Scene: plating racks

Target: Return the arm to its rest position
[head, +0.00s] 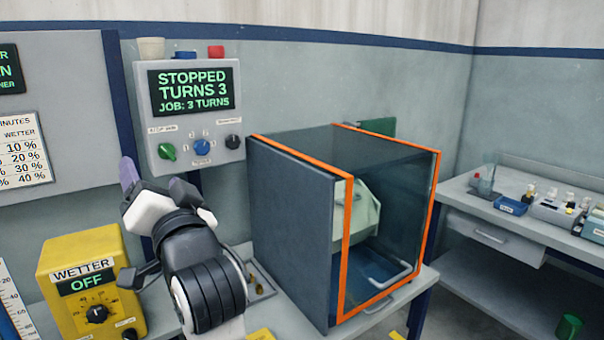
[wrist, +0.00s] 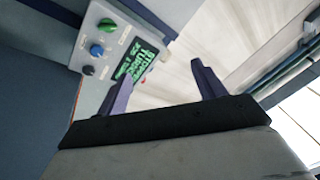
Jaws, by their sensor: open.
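My gripper (wrist: 160,82) is open and empty in the wrist view, with its two dark purple fingers apart. In the head view my gripper (head: 129,172) is raised in front of the back wall, below and left of the control panel (head: 190,115). One purple finger shows there and the other is hidden. My arm rises from the bottom edge, between the yellow wetter box and the glass-fronted tank. The control panel reads "STOPPED, TURNS 3, JOB: 3 TURNS". It also shows tilted in the wrist view (wrist: 103,22), beyond the fingers.
The yellow wetter box (head: 82,285) stands left of my arm and reads "OFF". The orange-edged glass tank (head: 290,215) stands close on the right, with a pale green barrel (head: 360,215) inside. A side bench (head: 460,200) with small items is at far right.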

